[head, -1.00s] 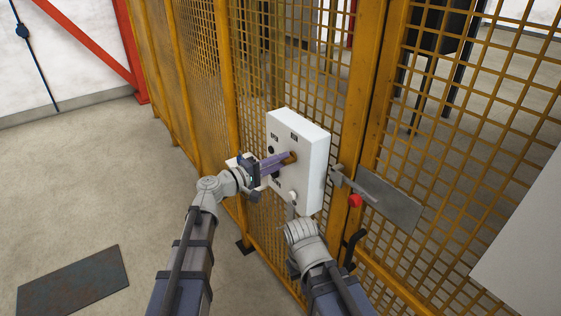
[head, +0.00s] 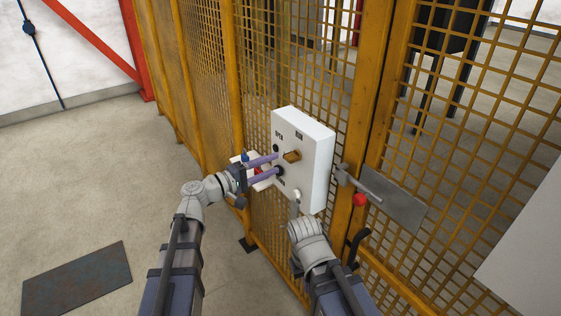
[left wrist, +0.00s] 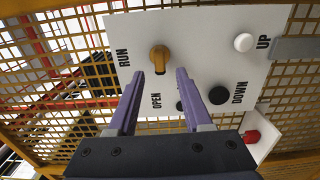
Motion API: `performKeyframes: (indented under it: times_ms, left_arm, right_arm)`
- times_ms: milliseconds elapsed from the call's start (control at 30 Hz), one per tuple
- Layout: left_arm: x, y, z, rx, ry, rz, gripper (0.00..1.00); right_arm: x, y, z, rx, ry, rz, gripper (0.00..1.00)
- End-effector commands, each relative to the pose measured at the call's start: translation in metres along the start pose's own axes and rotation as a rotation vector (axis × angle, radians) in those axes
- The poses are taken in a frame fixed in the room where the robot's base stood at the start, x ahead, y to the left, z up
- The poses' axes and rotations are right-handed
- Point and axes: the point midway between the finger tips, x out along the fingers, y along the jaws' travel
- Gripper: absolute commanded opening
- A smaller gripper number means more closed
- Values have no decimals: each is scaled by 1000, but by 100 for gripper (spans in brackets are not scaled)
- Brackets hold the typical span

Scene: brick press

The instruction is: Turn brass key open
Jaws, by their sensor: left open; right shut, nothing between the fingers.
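The brass key (head: 292,156) stands out of the front of a white control box (head: 314,150). In the head view its handle lies sideways. In the left wrist view the key (left wrist: 160,56) is beside the RUN and OPEN labels. My left gripper (head: 279,164) is open, with purple fingers. In the left wrist view its fingertips (left wrist: 159,74) frame the key's near end with a gap on each side, and nothing is held.
A red button (left wrist: 251,136) is on a white box beside the panel. Yellow mesh fencing (head: 200,90) stands behind. A latch with a red knob (head: 359,200) is to the right. The floor at left is clear around a dark plate (head: 78,280).

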Motion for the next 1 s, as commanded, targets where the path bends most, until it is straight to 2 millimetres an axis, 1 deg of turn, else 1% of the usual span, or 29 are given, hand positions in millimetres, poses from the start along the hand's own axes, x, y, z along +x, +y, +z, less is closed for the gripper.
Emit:
performKeyframes:
  times_ms: [33, 100, 233, 567, 667, 767, 800, 867, 900, 967, 1000]
  left_arm:
    - [-9, 0, 0, 0, 3, 0, 50]
    - [-16, 0, 0, 0, 2, 0, 50]
    - [-24, 0, 0, 0, 1, 0, 50]
    - [-25, 0, 0, 0, 0, -1, 50]
    - [-22, -6, 8, 14, -20, -28, 50]
    - [-11, -29, 36, 64, -90, -129, 50]
    - [-7, -44, 52, 96, -134, -193, 50]
    - [-3, -70, 80, 152, -209, -305, 50]
    - [-3, -88, 98, 193, -263, -388, 50]
    - [-8, -115, 122, 256, -340, -514, 50]
    - [-13, -132, 136, 297, -391, -597, 50]
  right_arm:
    - [0, 0, 0, 0, 0, 0, 0]
    - [0, 0, 0, 0, 0, 0, 0]
    - [0, 0, 0, 0, 0, 0, 0]
    - [0, 0, 0, 0, 0, 0, 0]
    - [0, 0, 0, 0, 0, 0, 0]
    - [0, 0, 0, 0, 0, 0, 0]
    - [0, 0, 0, 0, 0, 0, 0]
    - [0, 0, 0, 0, 0, 0, 0]
    - [0, 0, 0, 0, 0, 0, 0]
    - [0, 0, 0, 0, 0, 0, 0]
    - [0, 0, 0, 0, 0, 0, 0]
